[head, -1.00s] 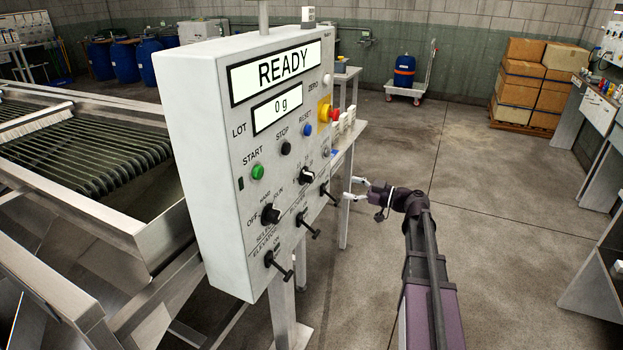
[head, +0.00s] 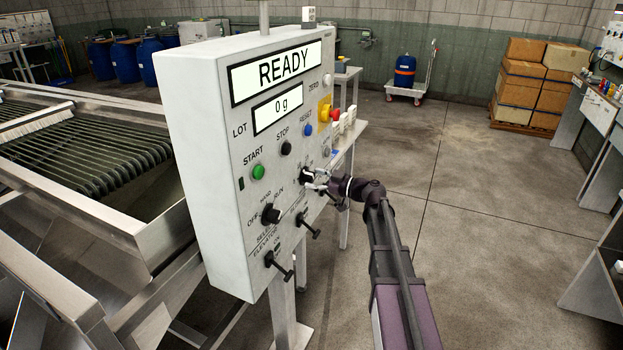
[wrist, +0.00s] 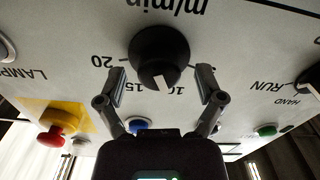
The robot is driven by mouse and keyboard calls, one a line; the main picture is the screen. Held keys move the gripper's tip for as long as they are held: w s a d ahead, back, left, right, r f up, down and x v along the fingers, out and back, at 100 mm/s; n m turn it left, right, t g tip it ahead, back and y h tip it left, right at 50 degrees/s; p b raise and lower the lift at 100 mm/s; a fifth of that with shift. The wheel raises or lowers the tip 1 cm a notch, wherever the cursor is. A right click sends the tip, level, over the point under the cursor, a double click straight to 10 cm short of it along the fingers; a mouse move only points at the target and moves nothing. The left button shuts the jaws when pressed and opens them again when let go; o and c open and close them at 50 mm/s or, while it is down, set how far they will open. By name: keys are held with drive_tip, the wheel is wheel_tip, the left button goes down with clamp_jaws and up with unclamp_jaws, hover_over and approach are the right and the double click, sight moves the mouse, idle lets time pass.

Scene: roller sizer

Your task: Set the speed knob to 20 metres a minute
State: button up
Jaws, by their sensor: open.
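The speed knob (wrist: 158,48) is round and black, on the sloping front of the grey control panel (head: 205,150). The wrist view shows it upside down, with m/min lettering and a scale showing 10, 15 and 20. Its white pointer mark lies between 10 and 15, seemingly nearer 10. My gripper (wrist: 160,78) is open, with one finger on each side of the knob's lower part in the picture; I cannot tell whether they touch it. In the head view my gripper (head: 315,180) is at the knob (head: 304,176) and partly covers it.
The HAND/RUN selector (head: 271,214), black levers (head: 308,226) and green start button (head: 258,172) are near the knob. A red emergency stop on yellow (wrist: 56,128) and a blue button (wrist: 138,124) are also close. The display (head: 277,72) reads READY. Open floor lies right.

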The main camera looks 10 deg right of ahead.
drive_tip(key=shift+w+a, duration=0.35)
drive_tip(key=shift+a, duration=0.1)
drive_tip(key=c, duration=1.2)
drive_tip(key=shift+o, duration=0.3)
